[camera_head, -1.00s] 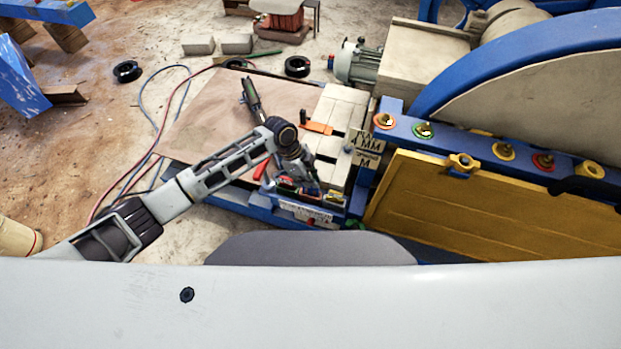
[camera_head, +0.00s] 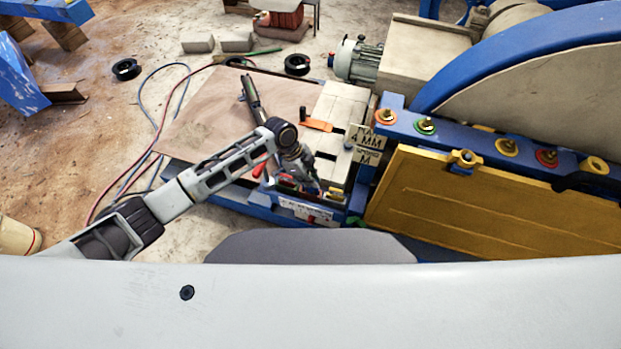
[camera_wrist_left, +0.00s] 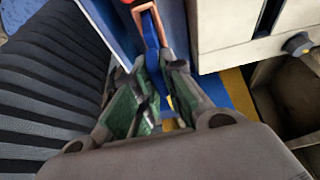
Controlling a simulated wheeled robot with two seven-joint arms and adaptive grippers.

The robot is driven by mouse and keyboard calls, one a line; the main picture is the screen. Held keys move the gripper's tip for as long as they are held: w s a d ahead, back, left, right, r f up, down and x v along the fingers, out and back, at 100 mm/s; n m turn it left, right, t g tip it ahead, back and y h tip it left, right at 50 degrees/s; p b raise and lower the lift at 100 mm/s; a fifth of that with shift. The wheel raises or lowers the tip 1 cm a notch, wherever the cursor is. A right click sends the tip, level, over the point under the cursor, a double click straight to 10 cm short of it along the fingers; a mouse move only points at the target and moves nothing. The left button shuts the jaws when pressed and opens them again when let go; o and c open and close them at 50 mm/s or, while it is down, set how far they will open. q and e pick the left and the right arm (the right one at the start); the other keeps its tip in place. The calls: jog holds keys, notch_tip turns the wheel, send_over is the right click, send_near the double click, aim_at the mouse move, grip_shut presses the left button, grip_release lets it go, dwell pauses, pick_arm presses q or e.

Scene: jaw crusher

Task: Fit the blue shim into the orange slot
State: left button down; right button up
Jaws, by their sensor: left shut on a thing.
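My left gripper (camera_head: 312,187) reaches down over the front end of the blue-framed bench. In the left wrist view its green-padded fingers (camera_wrist_left: 160,68) are shut on the blue shim (camera_wrist_left: 151,38), a narrow upright strip running away from the fingertips. The far end of the shim lies within the outline of the orange slot (camera_wrist_left: 167,22), a narrow orange-copper frame just beyond the fingers. I cannot tell how deep the shim sits in it. In the head view the gripper and arm hide the shim. My right gripper does not show clearly.
Cream blocks (camera_head: 341,107) stand right of the gripper, with an orange-handled piece (camera_head: 316,125) on them. A sign (camera_head: 366,138) reading 4 MM and a yellow panel (camera_head: 480,205) lie further right. The brown board (camera_head: 215,115) has open room.

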pick_arm(q)
jog(key=shift+f+b, duration=0.65)
jog(key=shift+f, duration=0.55)
dwell(0.4)
jog(key=c, duration=1.4)
grip_release()
jog(key=shift+c, duration=0.2)
jog(key=v, duration=1.2)
jog(key=shift+d, duration=0.1)
